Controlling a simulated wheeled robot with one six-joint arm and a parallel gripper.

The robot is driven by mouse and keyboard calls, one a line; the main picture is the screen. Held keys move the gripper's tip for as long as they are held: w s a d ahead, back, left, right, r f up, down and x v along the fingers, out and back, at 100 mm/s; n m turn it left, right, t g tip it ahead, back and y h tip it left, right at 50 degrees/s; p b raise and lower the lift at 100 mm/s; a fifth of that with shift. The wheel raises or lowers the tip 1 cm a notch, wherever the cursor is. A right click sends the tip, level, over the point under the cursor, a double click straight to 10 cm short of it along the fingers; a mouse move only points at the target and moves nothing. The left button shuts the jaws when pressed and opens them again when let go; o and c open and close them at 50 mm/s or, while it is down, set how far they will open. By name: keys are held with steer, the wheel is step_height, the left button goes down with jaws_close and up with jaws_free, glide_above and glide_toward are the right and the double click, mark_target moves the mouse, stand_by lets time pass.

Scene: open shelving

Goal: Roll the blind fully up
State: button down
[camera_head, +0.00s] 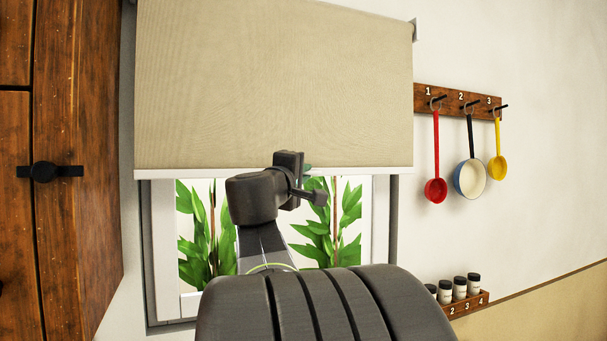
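The beige blind (270,80) hangs over the upper part of the window. Its pale bottom bar (210,173) runs level across the window, and the lower part of the glass is uncovered. My dark gripper (305,180) is right of the middle of the bar. In this view it overlaps the bar and the lowest edge of the fabric. Whether it touches the bar cannot be told. The gripper's fingertips are largely hidden by its own body, so its opening is unclear.
A wooden cabinet (78,120) with a black handle stands at left. On the right wall, a hook rack (465,100) holds a red ladle, a blue-white pan and a yellow ladle. A small rack (470,304) of jars sits below. Green plants (335,220) show through the window.

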steer(key=shift+r, duration=0.1)
step_height(320, 180, up, 16)
steer(key=p, duration=1.1)
glide_toward(313, 32)
steer(key=w+f, duration=0.1)
steer(key=w, duration=0.1)
steer(key=w+d+f, duration=0.1)
steer(key=w, duration=0.1)
steer(key=shift+d+f, duration=0.2)
steer(key=shift+d, duration=0.05)
steer(key=shift+r, duration=1.2)
steer(key=shift+s+r, duration=0.15)
steer(key=shift+r, duration=0.1)
steer(key=shift+s+d+r, duration=0.1)
steer(key=shift+r, duration=0.05)
steer(key=c, duration=1.5)
jaws_free()
